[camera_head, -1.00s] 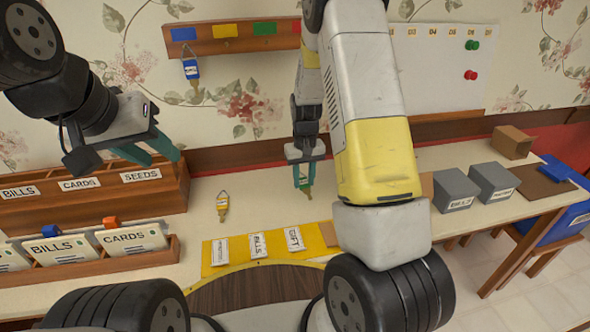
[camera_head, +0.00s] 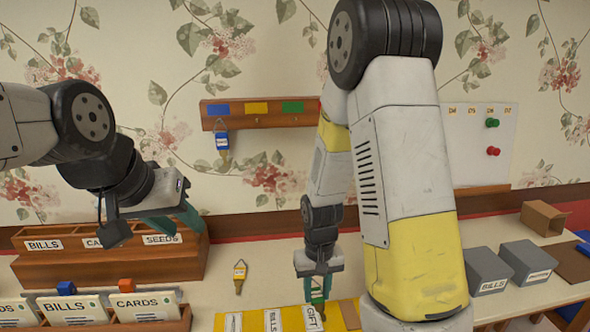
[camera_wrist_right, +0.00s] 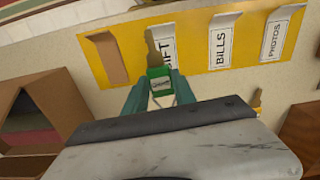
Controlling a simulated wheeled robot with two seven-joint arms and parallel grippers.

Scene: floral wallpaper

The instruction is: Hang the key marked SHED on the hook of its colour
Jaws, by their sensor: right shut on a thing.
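My right gripper (camera_head: 318,289) is shut on a key with a green tag, in front of the yellow strip. The wrist view shows the green tag (camera_wrist_right: 160,86) between the fingers, with the brass key (camera_wrist_right: 153,48) pointing away; its writing is too small to read. The wooden hook rail (camera_head: 262,121) on the wall has blue, yellow and green (camera_head: 293,107) patches; my right arm hides its right end. A blue-tagged key (camera_head: 222,144) hangs under the blue patch. A yellow-tagged key (camera_head: 239,271) lies on the table. My left gripper (camera_head: 155,226) is open and empty above the wooden sorter.
The wooden sorter (camera_head: 110,268) and card holder stand at the left. A yellow strip (camera_head: 290,317) with labelled pieces lies at the front. Grey boxes (camera_head: 489,270) and a brown box (camera_head: 545,218) are at the right. A white board (camera_head: 482,145) hangs right of the rail.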

